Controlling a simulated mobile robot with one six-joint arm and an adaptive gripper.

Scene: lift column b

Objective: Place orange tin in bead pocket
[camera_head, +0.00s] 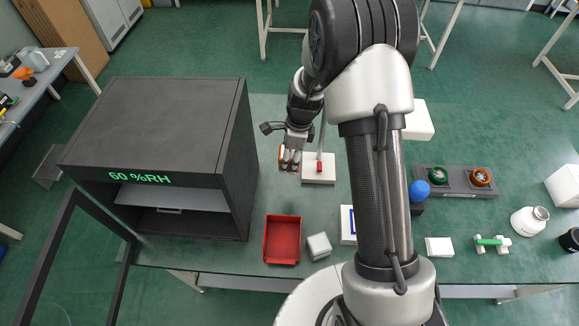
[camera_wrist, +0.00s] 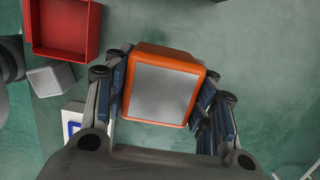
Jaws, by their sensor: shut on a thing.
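The orange tin (camera_wrist: 161,85) is in my gripper (camera_wrist: 163,105), between its two fingers, with its square grey face toward the wrist camera. In the head view my gripper (camera_head: 290,160) is to the right of the dark cabinet, above the green table, and only a sliver of the orange tin (camera_head: 281,152) shows. No bead pocket is clearly identifiable. The dark cabinet (camera_head: 150,115) reads 60 %RH; its front is open, with a grey shelf and a small handle inside. Its deeper interior is hidden.
The cabinet's open door frame (camera_head: 70,230) sticks out at left. A white block (camera_head: 320,172) with a red part is beside my gripper.

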